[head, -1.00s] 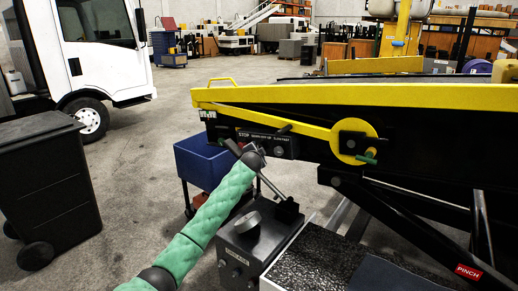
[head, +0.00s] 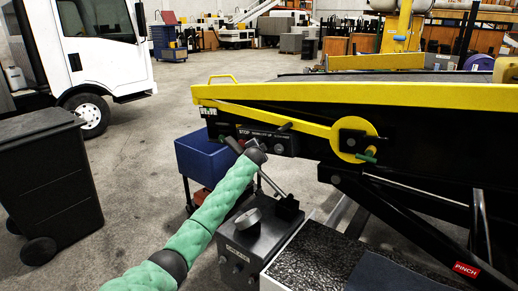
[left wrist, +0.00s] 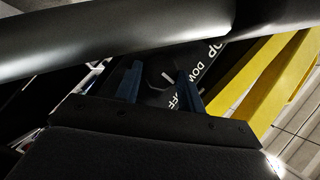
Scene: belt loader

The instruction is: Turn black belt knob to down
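The control panel (head: 262,138) is a dark strip with white lettering on the side of the belt loader, below its yellow rail. My left gripper (head: 236,145) is up at the panel, at the end of my green-sleeved arm. In the left wrist view, the black belt knob (left wrist: 160,73) has a white pointer line and sits beside white letters that include "DOWN" and "OFF". The two blue fingers of my left gripper (left wrist: 160,84) stand apart, one on each side of the knob. I cannot tell whether they touch it. My right gripper is not in view.
A yellow arm with a round hub (head: 355,143) runs along the loader right of the panel. A black wheeled bin (head: 50,185) and white truck (head: 105,55) stand left.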

